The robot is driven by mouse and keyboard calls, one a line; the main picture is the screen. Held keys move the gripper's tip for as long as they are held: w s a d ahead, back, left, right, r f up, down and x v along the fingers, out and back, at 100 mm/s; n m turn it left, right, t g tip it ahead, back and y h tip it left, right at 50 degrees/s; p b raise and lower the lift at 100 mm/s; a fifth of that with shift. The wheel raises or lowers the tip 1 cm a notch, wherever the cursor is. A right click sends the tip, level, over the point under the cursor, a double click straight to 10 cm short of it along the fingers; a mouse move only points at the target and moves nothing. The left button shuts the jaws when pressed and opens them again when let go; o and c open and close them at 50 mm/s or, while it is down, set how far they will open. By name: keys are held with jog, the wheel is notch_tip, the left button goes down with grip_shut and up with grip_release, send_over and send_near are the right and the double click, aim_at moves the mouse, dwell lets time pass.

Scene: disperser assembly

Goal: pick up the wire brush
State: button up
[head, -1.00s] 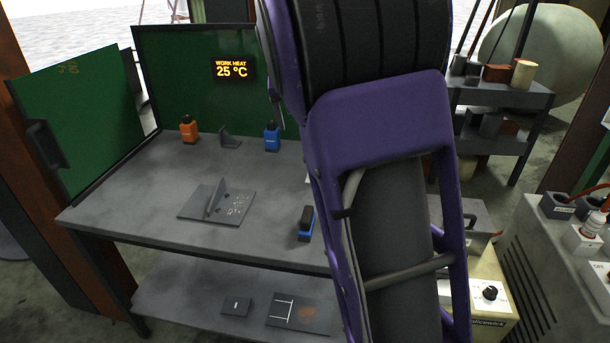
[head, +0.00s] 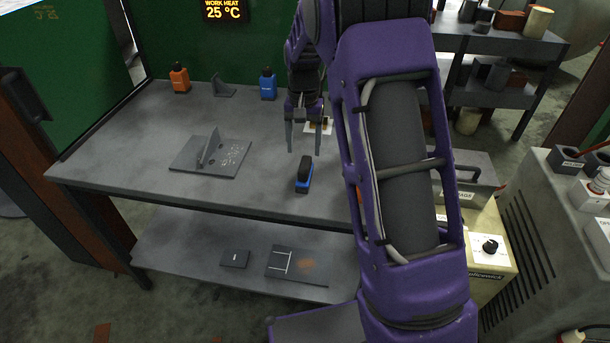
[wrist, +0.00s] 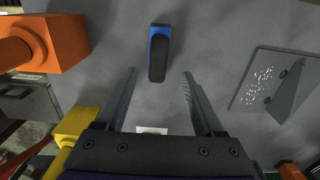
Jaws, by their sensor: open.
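The wire brush (head: 304,175), a small block with a black top and a blue base, lies on the grey workbench (head: 120,160) near its front edge. It also shows in the wrist view (wrist: 159,52), beyond the fingertips and roughly centred between them. My gripper (head: 306,150) hangs above the bench, just behind the brush in the head view. Its fingers (wrist: 160,72) are spread apart with nothing between them.
A grey plate with an upright fin (head: 208,153) stands left of the brush. An orange bottle (head: 179,78), a grey bracket (head: 222,88) and a blue bottle (head: 267,84) stand at the back. The bench around the brush is clear.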

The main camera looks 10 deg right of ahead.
aim_at(305, 163)
jog(key=f, duration=0.3)
jog(key=f+b, duration=0.1)
jog(key=f, duration=0.2)
jog(key=shift+s+d+f, duration=0.1)
jog(key=shift+s+f, duration=0.1)
jog(key=shift+r, duration=0.1)
grip_shut()
